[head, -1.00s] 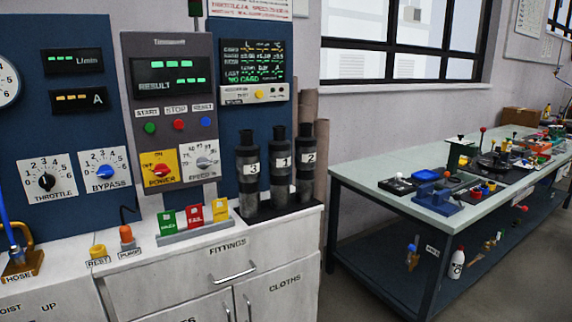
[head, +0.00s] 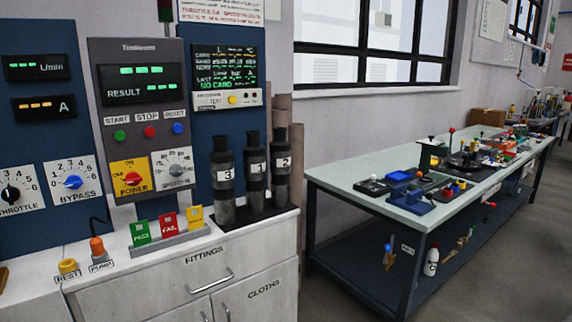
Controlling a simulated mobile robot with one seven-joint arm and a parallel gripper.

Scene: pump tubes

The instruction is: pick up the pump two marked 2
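Pump two, a dark tube with a white label marked 2 (head: 281,178), stands upright at the right end of a black rack (head: 232,222) on the white cabinet top. The pump marked 1 (head: 255,176) stands close to its left. The pump marked 3 (head: 223,182) is the leftmost of the row. The lower ends of the tubes are grey. My gripper is not in view.
Left of the pumps is a stand with green, red and yellow cards (head: 168,238). A control panel (head: 145,120) rises behind it. Brown rolls (head: 296,160) stand right behind pump two. A cluttered workbench (head: 385,200) is at right, with floor between.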

